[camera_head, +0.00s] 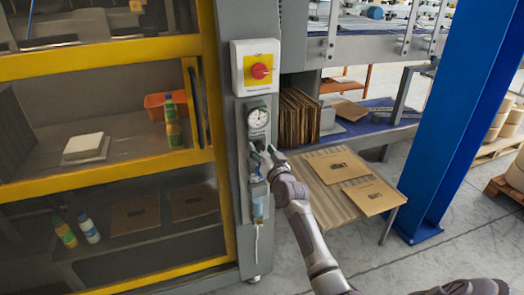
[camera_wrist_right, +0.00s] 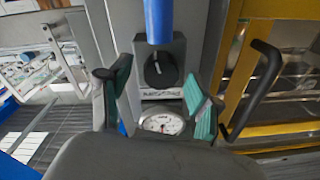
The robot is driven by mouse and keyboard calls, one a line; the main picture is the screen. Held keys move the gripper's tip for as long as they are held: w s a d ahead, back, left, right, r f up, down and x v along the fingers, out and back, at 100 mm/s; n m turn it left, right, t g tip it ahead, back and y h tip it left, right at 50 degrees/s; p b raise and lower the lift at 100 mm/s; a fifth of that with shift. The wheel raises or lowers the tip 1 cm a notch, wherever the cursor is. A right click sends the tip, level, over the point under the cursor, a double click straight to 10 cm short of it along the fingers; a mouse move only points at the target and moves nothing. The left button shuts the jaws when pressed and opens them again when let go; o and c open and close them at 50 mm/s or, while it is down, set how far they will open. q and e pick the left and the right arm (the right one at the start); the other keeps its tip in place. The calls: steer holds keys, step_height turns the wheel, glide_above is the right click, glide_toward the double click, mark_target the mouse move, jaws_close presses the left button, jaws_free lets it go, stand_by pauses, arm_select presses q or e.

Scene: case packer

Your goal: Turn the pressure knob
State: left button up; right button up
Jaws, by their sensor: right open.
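The pressure gauge (camera_head: 258,117), round with a white dial, is on the grey machine post; it also shows low in the right wrist view (camera_wrist_right: 163,123). In the wrist view a dark round knob (camera_wrist_right: 160,68) on a dark block sits between the gauge and a blue cylinder (camera_wrist_right: 158,20). My right gripper (camera_head: 262,154) is just below the gauge in the head view and hides most of the knob area. In the wrist view its green-padded fingers (camera_wrist_right: 158,88) are spread to either side of the knob, apart from it. My left gripper is not in view.
A red switch on a yellow plate (camera_head: 261,71) is above the gauge. A yellow-framed door with a dark handle (camera_head: 197,108) is left of the post. A table with flat cardboard (camera_head: 335,167) and a blue column (camera_head: 456,120) stand to the right.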

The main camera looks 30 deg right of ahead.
steer(key=v, duration=1.2)
steer(key=s+a+f+n+g+y, duration=0.1)
steer(key=a+f+g, duration=0.1)
steer(key=f, duration=0.8)
steer(key=a+f+n+g+y, duration=0.1)
steer(key=a+f+g, duration=0.1)
steer(key=f, duration=0.7)
steer(key=s+a+f+n+g, duration=0.1)
steer(key=s+a+f+g, duration=0.1)
steer(key=s+f, duration=0.35)
steer(key=s+a+f+g+y, duration=0.1)
steer(key=s+a+f, duration=0.15)
steer(key=f, duration=0.65)
steer(key=s+a+f+n+g, duration=0.1)
steer(key=s+a+f+g, duration=0.1)
steer(key=s+f, duration=0.35)
steer(key=s+a+f+n+g, duration=0.1)
steer(key=s+a+f+g, duration=0.1)
steer(key=s+f, duration=0.5)
steer(key=s+a+f+n+g, duration=0.2)
steer(key=s+f, duration=0.5)
steer(key=s, duration=0.9)
steer(key=s+a+f+n+g, duration=0.1)
steer(key=s+a+f+g, duration=0.1)
steer(key=s+f+g, duration=0.2)
steer(key=s+f, duration=0.3)
steer(key=s, duration=0.5)
steer(key=shift+a+n+y, duration=0.3)
steer(key=shift+n+y, duration=0.1)
